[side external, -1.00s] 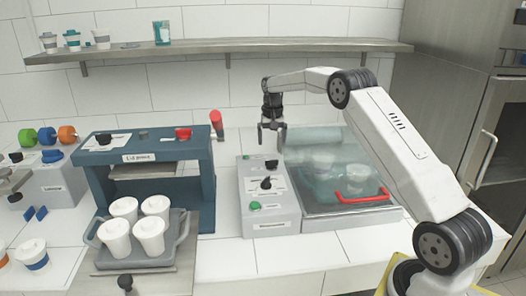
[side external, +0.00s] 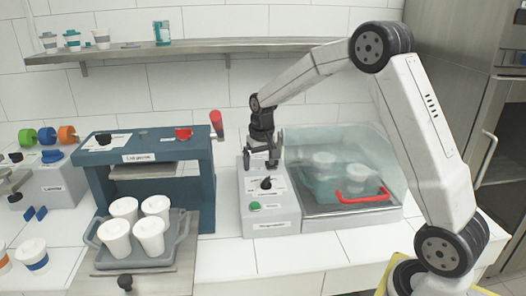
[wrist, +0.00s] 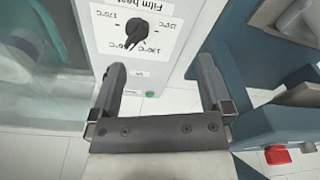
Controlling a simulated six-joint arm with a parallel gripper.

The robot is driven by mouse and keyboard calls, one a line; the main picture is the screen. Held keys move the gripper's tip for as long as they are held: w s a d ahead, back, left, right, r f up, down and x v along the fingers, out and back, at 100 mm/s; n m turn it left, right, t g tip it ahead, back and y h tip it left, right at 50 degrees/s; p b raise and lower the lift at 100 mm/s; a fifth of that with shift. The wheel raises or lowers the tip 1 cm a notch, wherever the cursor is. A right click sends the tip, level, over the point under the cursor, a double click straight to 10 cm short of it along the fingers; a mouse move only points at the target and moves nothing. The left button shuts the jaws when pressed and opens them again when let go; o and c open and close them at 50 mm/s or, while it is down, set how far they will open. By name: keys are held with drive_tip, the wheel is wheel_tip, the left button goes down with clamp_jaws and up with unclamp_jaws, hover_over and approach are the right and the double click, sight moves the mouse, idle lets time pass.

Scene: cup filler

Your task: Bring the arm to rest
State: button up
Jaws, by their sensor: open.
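My gripper (side external: 262,160) is open and empty. In the side view it points down over the grey control box (side external: 270,208), close to its dark knob (side external: 266,183). In the wrist view my two fingers (wrist: 168,90) stand apart. The control box's face (wrist: 165,25) shows beyond them, with a dark knob (wrist: 137,30), temperature markings and a green button (wrist: 150,94). No object is between the fingers.
A clear-covered unit with a red handle (side external: 363,197) holds cups right of the box. The blue lid press (side external: 150,157) stands left, with a tray (side external: 180,245) of white cups (side external: 149,233) before it. A shelf (side external: 220,50) runs behind.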

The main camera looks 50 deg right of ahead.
drive_tip(key=s+a+f+n, duration=0.2)
drive_tip(key=s+a, duration=0.4)
drive_tip(key=s, duration=0.4)
drive_tip(key=s+a+f+n+t, duration=0.1)
drive_tip(key=s+a+n, duration=0.2)
drive_tip(key=s+a, duration=0.4)
drive_tip(key=s, duration=0.3)
drive_tip(key=shift+s+f, duration=0.15)
drive_tip(key=shift+f, duration=0.25)
drive_tip(key=shift+c, duration=0.2)
